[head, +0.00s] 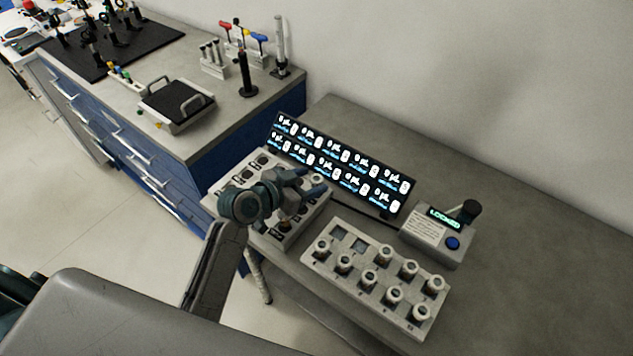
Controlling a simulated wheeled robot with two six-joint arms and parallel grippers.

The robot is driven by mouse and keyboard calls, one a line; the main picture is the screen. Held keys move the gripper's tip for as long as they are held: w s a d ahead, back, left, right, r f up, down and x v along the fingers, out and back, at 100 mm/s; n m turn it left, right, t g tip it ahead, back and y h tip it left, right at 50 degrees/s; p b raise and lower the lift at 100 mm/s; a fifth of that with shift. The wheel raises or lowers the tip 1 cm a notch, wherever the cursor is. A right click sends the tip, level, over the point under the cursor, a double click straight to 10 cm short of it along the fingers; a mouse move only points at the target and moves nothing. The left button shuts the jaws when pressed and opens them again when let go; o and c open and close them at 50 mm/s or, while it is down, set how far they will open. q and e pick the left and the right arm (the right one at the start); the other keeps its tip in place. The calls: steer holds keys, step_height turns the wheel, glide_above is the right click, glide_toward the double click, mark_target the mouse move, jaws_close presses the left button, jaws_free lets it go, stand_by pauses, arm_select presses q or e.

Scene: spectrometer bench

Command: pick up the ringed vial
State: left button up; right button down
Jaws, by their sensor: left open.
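My left gripper (303,190) is open above the right part of the left rack (263,238). A pale round vial cap (317,180) shows close to its fingertips; I cannot tell whether they touch. The gripper and wrist hide much of this rack. I cannot make out a ring on any vial. My right gripper is out of view.
A lit display panel (340,165) stands behind the racks. A grey box (432,236) reading LOCKED, with a blue button (453,243), sits to the right. The grey bench is clear farther right. A second bench at the back left holds a tray (176,103) and tools.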

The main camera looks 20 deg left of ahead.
mark_target(315, 179)
arm_select(q)
steer(key=shift+p+x, duration=0.35)
steer(key=shift+x, duration=1.15)
steer(key=shift+c, duration=0.4)
steer(key=shift+r, duration=0.1)
steer(key=c, duration=1)
steer(key=shift+o, duration=0.2)
